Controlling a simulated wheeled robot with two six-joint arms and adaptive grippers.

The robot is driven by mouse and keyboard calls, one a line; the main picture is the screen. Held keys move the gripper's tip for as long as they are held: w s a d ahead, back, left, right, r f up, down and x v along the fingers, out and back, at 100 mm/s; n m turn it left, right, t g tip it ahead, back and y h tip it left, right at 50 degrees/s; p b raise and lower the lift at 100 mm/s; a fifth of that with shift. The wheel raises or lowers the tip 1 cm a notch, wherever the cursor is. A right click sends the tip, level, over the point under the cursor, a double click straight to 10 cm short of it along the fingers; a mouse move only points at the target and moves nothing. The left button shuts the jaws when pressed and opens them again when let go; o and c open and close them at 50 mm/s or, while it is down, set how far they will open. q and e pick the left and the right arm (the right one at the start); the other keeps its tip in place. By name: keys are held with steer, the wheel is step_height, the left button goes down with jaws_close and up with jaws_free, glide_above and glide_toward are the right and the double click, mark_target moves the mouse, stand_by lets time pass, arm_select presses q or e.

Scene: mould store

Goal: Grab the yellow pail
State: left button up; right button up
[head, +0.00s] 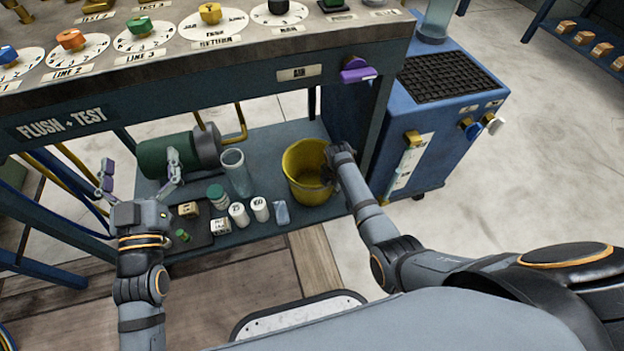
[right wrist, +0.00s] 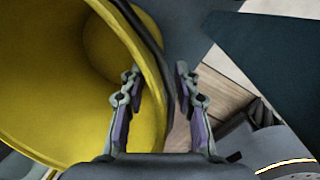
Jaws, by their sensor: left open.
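The yellow pail (head: 304,172) stands upright on the lower shelf under the bench, near the shelf's right end. It fills the left of the right wrist view (right wrist: 60,75). My right gripper (head: 335,162) is at the pail's right rim. In the right wrist view its fingers (right wrist: 158,72) are apart, one on the inner side of the rim and one outside, with a visible gap around the wall. My left gripper (head: 139,170) is open and empty, above the left part of the shelf, well away from the pail.
On the shelf (head: 285,140) stand a clear cylinder (head: 236,172), white jars (head: 239,214), small labelled blocks and a green cylinder (head: 165,157). The bench top (head: 220,55) with dials overhangs the shelf. A blue cabinet (head: 440,125) stands to the right.

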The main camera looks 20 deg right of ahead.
jaws_close()
stand_by(0.7)
